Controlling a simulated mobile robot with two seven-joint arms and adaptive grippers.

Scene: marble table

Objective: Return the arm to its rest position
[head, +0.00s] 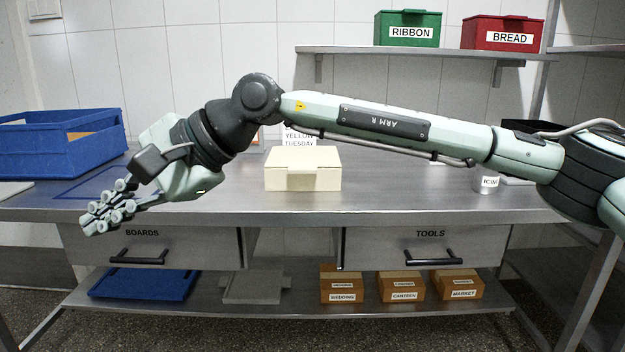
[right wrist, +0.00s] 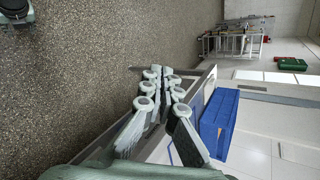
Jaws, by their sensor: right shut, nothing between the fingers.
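My right arm (head: 380,122) reaches across the head view from the right edge to the left. My right gripper (head: 108,207) is at the left front edge of the marble table (head: 390,205), pointing left and slightly down. Its fingers are together with nothing between them. In the right wrist view the right gripper (right wrist: 160,82) also shows shut and empty, with floor on one side and the table edge on the other. My left gripper is in neither view.
A blue crate (head: 68,150) stands behind the gripper; it shows in the right wrist view (right wrist: 216,122). A cream box (head: 303,180) stands mid-table behind the arm, and an icing cup (head: 487,182) under it. Drawers (head: 160,250) and a lower shelf with boxes (head: 402,287) are below.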

